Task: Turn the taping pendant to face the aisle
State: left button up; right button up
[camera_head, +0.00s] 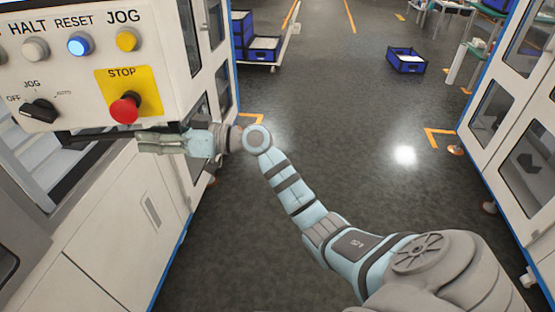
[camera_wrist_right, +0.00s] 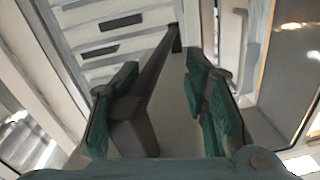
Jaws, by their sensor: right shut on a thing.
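The taping pendant (camera_head: 75,85) is a white control box at the upper left of the head view. It carries a lit blue RESET button, a red STOP button on a yellow plate and a black JOG selector. My right gripper (camera_head: 160,142) is just below the pendant's lower edge. In the wrist view my right gripper (camera_wrist_right: 160,95) has its green pads on either side of a dark grey bar (camera_wrist_right: 158,75), and it is shut on this bar. The bar's join to the pendant is hidden. My left gripper is out of view.
White machine cabinets (camera_head: 95,220) stand on the left, with more cabinets (camera_head: 500,120) on the right. The dark aisle floor (camera_head: 350,110) between them is mostly clear. A blue crate (camera_head: 407,62) sits on the floor ahead, and a cart with blue bins (camera_head: 262,50) stands behind the pendant.

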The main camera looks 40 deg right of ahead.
pick_arm(q)
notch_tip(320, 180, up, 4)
jog(key=p, duration=0.2)
pick_arm(e)
jog(key=s+a+b+v, duration=0.1)
jog(key=b+v, duration=0.5)
jog(key=v, duration=0.9)
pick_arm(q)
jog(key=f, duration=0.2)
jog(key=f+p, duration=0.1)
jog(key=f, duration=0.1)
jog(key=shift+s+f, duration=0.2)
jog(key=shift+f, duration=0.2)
pick_arm(e)
jog(key=d+f+m+h, duration=0.3)
jog(key=d+f+h, duration=0.2)
jog(key=f, duration=0.8)
jog(key=w+d+f+m+h, duration=0.1)
jog(key=d+f+m+h, duration=0.3)
jog(key=f, duration=0.9)
jog(key=d+h, duration=0.1)
jog(key=d, duration=0.2)
jog(key=shift+w+d+f, duration=0.2)
jog(key=shift+w+f, duration=0.05)
jog(key=shift+f, duration=0.15)
